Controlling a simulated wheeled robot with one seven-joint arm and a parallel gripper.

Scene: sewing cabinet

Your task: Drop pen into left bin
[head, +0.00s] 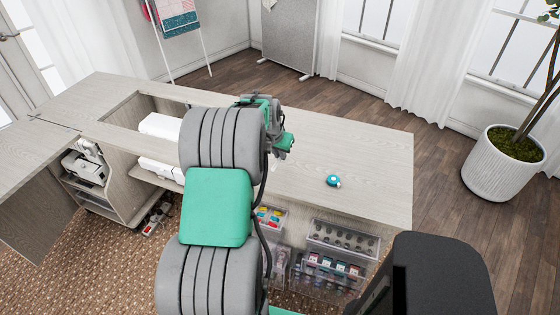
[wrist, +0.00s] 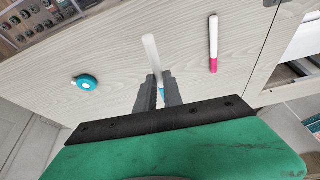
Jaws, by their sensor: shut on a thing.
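In the wrist view, my gripper (wrist: 158,88) is shut on a white pen (wrist: 150,48) with a blue end. The pen points up and away from the fingers, above the wooden cabinet top. A second pen, white with a pink end (wrist: 213,45), lies on the top to the right. In the head view, my arm hides the fingers and held pen. Clear bins hang on the cabinet front: one with colourful items (head: 270,215) at left, partly behind my arm, and one with dark round items (head: 343,239) at right. Which is the left bin is unclear.
A blue and white round tape measure (head: 333,181) lies on the cabinet top (head: 375,160); it also shows in the wrist view (wrist: 87,83). A recess with a white machine (head: 160,126) is at left. A lower bin holds thread spools (head: 333,265). The right top is mostly clear.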

